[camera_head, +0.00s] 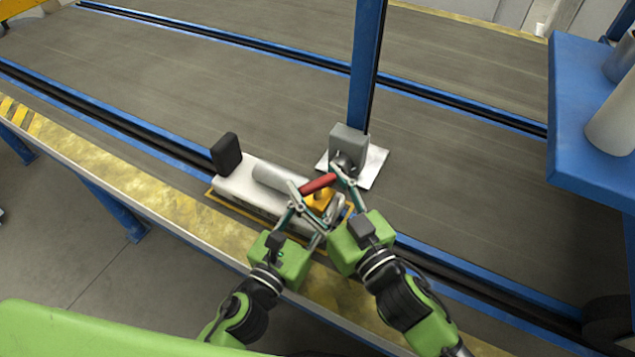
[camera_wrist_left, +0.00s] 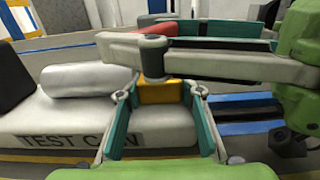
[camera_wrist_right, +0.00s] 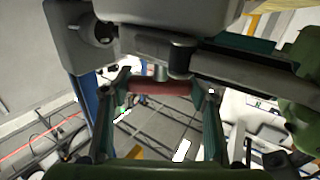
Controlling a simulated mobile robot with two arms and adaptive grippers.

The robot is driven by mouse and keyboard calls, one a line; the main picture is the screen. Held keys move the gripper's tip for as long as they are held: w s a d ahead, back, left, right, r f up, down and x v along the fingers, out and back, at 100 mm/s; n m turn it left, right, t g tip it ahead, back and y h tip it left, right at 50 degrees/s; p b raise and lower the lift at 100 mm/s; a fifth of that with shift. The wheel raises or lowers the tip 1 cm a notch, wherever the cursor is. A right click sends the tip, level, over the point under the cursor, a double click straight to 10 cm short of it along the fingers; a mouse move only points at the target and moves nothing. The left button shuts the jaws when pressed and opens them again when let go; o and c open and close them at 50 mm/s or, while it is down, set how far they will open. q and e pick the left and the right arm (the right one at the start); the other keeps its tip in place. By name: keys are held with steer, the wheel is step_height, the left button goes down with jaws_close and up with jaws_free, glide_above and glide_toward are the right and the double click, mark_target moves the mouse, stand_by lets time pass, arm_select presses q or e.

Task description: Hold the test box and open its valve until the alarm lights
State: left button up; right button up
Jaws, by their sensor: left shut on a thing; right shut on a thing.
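The test box (camera_head: 245,190), a long white case with a grey cylinder (camera_head: 280,177) on top and a black block at its left end, lies on the conveyor's near side. "TEST C…N" lettering shows in the left wrist view (camera_wrist_left: 60,122). My left gripper (camera_wrist_left: 160,115) is shut on its orange block (camera_wrist_left: 162,92), one finger on each side. My right gripper (camera_wrist_right: 160,88) is shut on the red valve handle (camera_wrist_right: 162,87), which also shows in the head view (camera_head: 318,184). The valve's base is partly hidden. The grey alarm unit (camera_head: 348,141) shows no visible light.
A blue post (camera_head: 366,70) rises behind the grey unit, which stands over a pale plate (camera_head: 374,168) close to my right fingers. A yellow outline surrounds the box. A blue shelf (camera_head: 585,120) stands at right. The conveyor (camera_head: 200,80) behind is clear.

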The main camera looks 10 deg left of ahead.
steer(key=shift+r+m+t+h, duration=0.15)
steer(key=shift+m+t+h, duration=0.35)
steer(key=shift+h, duration=0.2)
steer(key=o, duration=1.1)
steer(key=shift+d, duration=0.1)
steer(key=v, duration=1.2)
